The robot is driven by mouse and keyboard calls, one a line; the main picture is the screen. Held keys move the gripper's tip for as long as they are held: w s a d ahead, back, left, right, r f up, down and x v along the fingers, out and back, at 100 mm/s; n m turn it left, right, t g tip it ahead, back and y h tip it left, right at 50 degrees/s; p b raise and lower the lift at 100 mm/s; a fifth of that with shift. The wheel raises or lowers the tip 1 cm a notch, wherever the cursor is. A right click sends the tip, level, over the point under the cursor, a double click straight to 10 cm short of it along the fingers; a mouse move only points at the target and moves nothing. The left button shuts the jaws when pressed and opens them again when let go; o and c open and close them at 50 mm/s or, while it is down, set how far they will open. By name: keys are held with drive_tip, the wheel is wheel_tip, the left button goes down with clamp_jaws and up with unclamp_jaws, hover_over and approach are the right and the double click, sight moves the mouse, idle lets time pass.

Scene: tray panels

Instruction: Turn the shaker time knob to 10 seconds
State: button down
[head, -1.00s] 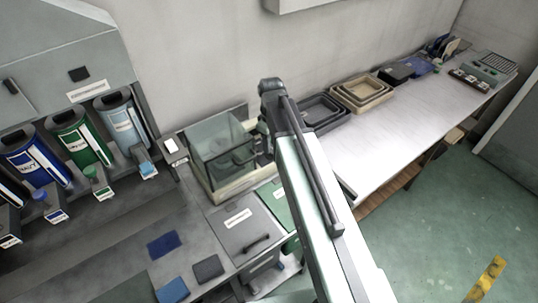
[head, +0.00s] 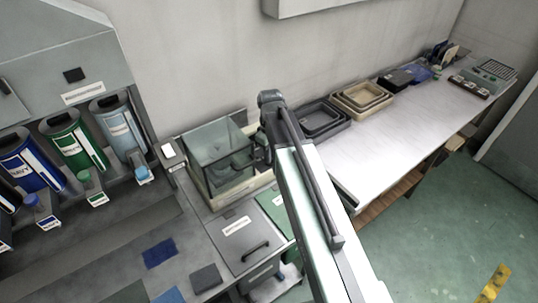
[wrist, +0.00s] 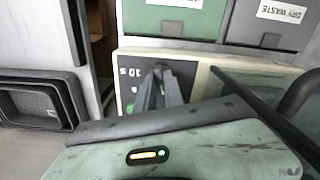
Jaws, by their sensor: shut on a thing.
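The shaker is a cream machine (head: 217,203) with a clear tinted cover (head: 222,155), on the counter left of my arm. In the wrist view its cream body (wrist: 200,72) carries a dark control panel (wrist: 127,90) with a white "10 S" mark and a green spot below it. My gripper (wrist: 158,72) reaches over this panel, to the right of the mark. Its fingers are shut on the time knob, which they mostly hide, so I cannot read its pointer. In the head view the gripper end is beside the cover's right side, and the knob is hidden.
A green lid (wrist: 178,22) and a grey "DRY WASTE" lid (wrist: 268,25) adjoin the shaker. Nested dark trays (head: 320,117) and beige trays (head: 362,97) stand on the white bench (head: 400,140) to the right. Colour dispensers (head: 75,145) stand at left.

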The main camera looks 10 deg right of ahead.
drive_tip(key=m, duration=1)
drive_tip(key=shift+m, duration=0.4)
drive_tip(key=m, duration=0.5)
drive_tip(key=shift+m, duration=0.3)
drive_tip(key=m, duration=0.4)
drive_tip(key=shift+m, duration=0.7)
drive_tip(key=c, duration=1.4)
unclamp_jaws()
drive_tip(key=shift+c, duration=0.2)
wheel_tip(320, 180, up, 8)
drive_tip(key=p, duration=0.8)
drive_tip(key=shift+s, duration=0.1)
